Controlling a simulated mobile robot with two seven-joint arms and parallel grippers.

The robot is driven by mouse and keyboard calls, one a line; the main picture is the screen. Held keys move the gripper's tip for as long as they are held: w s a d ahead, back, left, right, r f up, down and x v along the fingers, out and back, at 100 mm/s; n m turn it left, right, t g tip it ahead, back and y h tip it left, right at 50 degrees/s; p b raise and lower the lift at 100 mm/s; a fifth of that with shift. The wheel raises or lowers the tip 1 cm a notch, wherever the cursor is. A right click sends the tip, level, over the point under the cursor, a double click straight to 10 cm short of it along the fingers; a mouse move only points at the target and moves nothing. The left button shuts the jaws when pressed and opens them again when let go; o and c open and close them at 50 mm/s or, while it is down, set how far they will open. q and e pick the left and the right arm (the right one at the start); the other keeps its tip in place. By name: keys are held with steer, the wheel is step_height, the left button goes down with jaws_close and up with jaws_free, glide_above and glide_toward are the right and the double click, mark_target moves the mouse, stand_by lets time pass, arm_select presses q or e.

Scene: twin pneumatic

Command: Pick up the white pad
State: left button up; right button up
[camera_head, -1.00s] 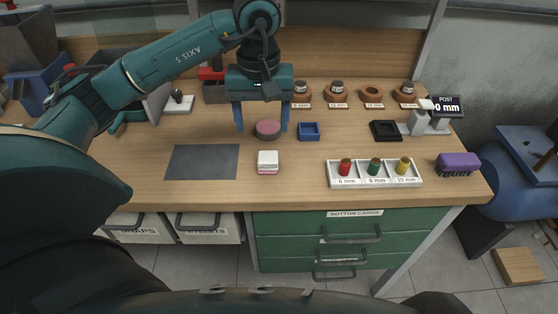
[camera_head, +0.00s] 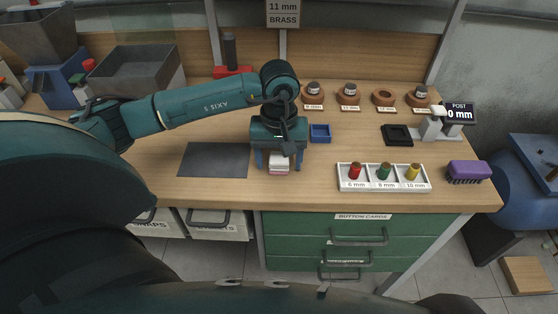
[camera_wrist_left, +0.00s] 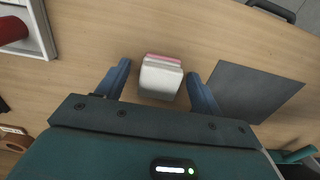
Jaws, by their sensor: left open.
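The white pad (camera_head: 279,168) is a small block with a white top and a pink layer showing at its edge. It lies on the wooden bench near the front, and shows in the left wrist view (camera_wrist_left: 161,78) too. My left gripper (camera_head: 278,161) is open and pointing down over it. In the left wrist view my blue fingers (camera_wrist_left: 158,71) stand on either side of the pad with a gap on each side. I cannot tell exactly how low the fingertips are. My right gripper is not in view.
A grey mat (camera_head: 213,160) lies left of the pad. A white tray (camera_head: 383,187) with red, green and yellow pegs is to the right. A blue square tray (camera_head: 320,134) sits behind. A purple brush (camera_head: 468,171) lies at the right end. The bench's front edge is close.

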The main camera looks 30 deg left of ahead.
arm_select(q)
steer(key=shift+c, duration=0.3)
steer(key=c, duration=1)
steer(key=shift+r, duration=0.1)
